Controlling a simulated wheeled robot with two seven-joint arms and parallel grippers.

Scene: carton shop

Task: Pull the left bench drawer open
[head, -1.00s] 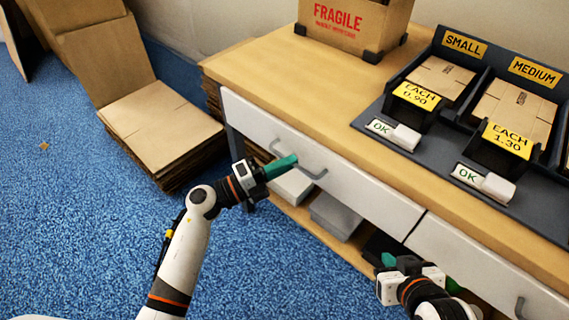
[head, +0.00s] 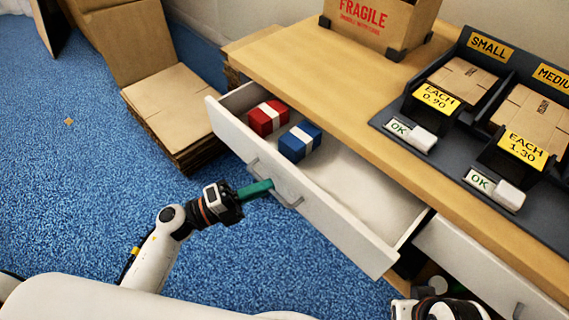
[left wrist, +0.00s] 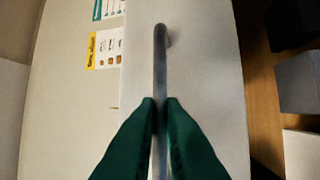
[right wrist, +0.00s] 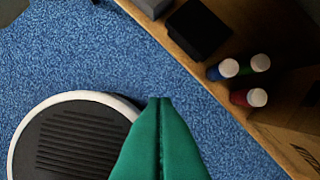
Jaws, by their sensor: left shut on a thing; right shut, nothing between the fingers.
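The left bench drawer (head: 340,217) stands well open in the head view, its white front pulled out from the bench. A red bundle (head: 268,118) and a blue bundle (head: 300,141), each with a white band, lie inside at its far left end. My left gripper (head: 268,186) is shut on the drawer's grey bar handle (head: 288,199). In the left wrist view the green fingers (left wrist: 160,104) close on both sides of the handle (left wrist: 160,60). My right gripper shows in the right wrist view (right wrist: 160,102), shut and empty, over the floor.
The right drawer (head: 480,270) is closed. Flat cartons (head: 172,108) are stacked on the blue floor at left. Price trays (head: 500,120) and a FRAGILE box (head: 375,22) stand on the benchtop. Several bottles (right wrist: 238,72) stand on the low shelf.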

